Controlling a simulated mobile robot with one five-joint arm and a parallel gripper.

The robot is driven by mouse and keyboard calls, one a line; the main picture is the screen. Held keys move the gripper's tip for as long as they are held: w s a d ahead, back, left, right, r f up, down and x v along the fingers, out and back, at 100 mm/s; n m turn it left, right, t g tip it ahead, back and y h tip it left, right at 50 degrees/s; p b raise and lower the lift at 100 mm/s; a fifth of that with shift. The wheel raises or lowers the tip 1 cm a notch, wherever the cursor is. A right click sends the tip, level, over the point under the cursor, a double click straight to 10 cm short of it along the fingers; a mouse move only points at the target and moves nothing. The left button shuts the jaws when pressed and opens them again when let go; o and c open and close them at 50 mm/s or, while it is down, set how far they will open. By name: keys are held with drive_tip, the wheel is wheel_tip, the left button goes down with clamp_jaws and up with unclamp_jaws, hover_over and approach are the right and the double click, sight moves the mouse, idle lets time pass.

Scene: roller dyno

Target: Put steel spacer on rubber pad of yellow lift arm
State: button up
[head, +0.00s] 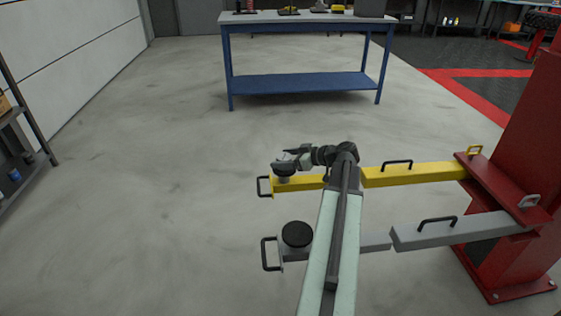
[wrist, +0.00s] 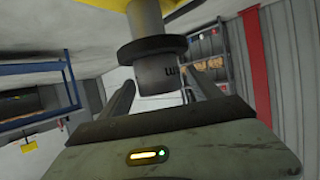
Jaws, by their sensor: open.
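The yellow lift arm (head: 415,174) reaches left from the red post in the head view. Its black rubber pad (wrist: 152,49) shows on a grey stem in the wrist view, which looks upside down. The steel spacer (wrist: 160,74), a short grey cylinder with dark marking, stands against the pad's face, apparently upright on it. My gripper (head: 284,159) is over the free end of the yellow arm. Its jaws are open, with one finger on each side of the spacer. A small gap shows at the left finger; contact at the right finger is hard to tell.
A grey lift arm (head: 460,230) with a black round pad (head: 297,234) lies nearer, parallel to the yellow arm. The red post (head: 520,170) stands at right. A blue workbench (head: 300,86) is behind, and a shelf is at the left edge. The floor left is clear.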

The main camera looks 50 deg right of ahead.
drive_tip(key=p+v, duration=0.4)
drive_tip(key=v, duration=0.8)
